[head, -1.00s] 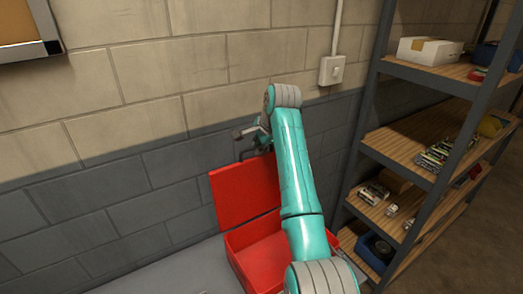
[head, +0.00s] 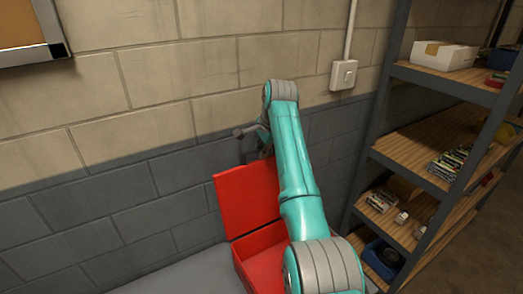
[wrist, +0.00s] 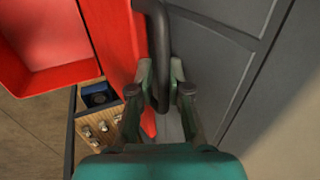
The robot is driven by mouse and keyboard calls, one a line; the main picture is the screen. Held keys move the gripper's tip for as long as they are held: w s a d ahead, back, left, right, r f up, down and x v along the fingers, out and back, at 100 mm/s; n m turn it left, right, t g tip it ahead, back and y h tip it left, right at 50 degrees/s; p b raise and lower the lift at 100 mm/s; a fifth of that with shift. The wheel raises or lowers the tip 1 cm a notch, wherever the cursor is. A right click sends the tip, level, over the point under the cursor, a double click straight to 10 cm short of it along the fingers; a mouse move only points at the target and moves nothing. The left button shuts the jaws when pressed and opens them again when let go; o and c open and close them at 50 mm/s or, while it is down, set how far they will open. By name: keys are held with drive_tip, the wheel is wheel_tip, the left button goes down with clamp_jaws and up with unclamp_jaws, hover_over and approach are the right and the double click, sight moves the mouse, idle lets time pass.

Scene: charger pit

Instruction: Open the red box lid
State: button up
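The red box (head: 243,274) stands open on a grey surface by the wall, partly hidden behind my arm. Its red lid (head: 240,203) is raised, standing roughly upright at the wall side. In the wrist view the lid (wrist: 112,40) shows edge-on, with the box's hollow inside (wrist: 50,45) at upper left. A dark curved handle (wrist: 160,45) runs beside the lid and passes between my fingers. My gripper (wrist: 160,72) is closed around this handle, fingertips close against both sides. In the head view my gripper (head: 252,140) is at the lid's top edge, partly hidden by my arm.
A block wall (head: 130,130) stands close behind the lid. A shelf rack (head: 430,150) with small parts and a white carton (head: 444,55) stands close on the right. A light switch (head: 343,74) is on the wall. The grey surface (head: 185,272) left of the box is clear.

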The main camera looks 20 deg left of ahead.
drive_tip(key=shift+o, duration=0.9)
drive_tip(key=v, duration=1.2)
